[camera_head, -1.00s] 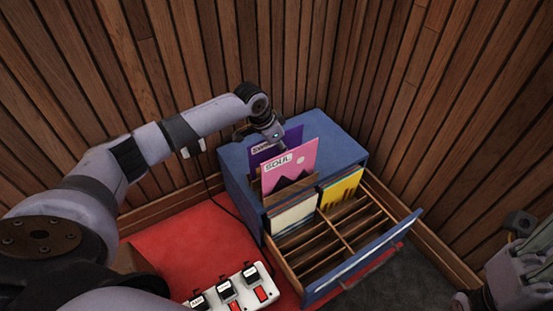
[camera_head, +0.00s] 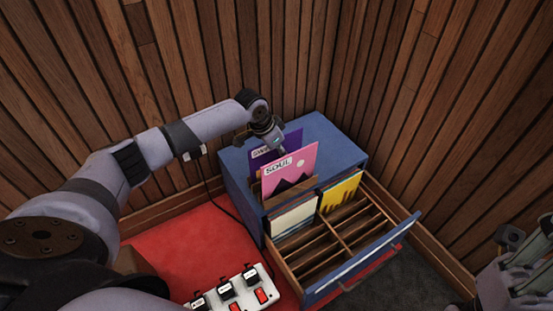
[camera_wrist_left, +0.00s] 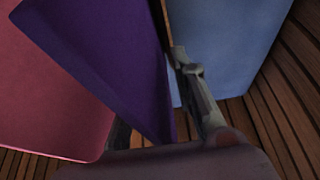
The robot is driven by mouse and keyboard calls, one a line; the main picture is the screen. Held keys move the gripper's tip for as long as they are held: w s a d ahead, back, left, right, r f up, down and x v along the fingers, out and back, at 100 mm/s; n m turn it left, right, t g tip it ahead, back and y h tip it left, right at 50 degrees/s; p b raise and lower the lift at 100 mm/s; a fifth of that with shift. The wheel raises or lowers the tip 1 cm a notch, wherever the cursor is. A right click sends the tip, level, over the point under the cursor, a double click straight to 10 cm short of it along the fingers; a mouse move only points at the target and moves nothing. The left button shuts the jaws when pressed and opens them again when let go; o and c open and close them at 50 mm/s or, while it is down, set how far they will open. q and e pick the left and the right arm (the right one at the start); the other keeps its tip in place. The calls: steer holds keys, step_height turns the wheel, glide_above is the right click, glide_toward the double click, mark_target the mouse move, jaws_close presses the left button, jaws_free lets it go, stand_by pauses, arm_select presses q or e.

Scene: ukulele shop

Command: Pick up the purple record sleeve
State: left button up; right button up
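The purple record sleeve (camera_head: 262,157) stands upright in the blue record cabinet (camera_head: 340,152), partly behind the pink SOUL sleeve (camera_head: 290,171). In the left wrist view, the purple sleeve (camera_wrist_left: 105,60) fills the upper left, with the pink sleeve (camera_wrist_left: 50,90) at its left. My left gripper (camera_head: 270,143) is over the cabinet at the top of these sleeves. One finger shows beside the purple sleeve's edge in the wrist view; the other is mostly hidden behind the sleeve. I cannot tell whether they grip it. My right gripper (camera_head: 520,252) is partly cut off at the right edge, far from the sleeves.
The cabinet's open drawer (camera_head: 372,262) has wooden dividers with free slots, plus white and yellow sleeves (camera_head: 342,192). A white power strip (camera_head: 240,292) lies on the red mat (camera_head: 190,250). Wooden slatted walls (camera_head: 200,60) close in the corner behind the cabinet.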

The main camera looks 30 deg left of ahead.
arm_select(q)
jaws_close()
stand_by(0.5)
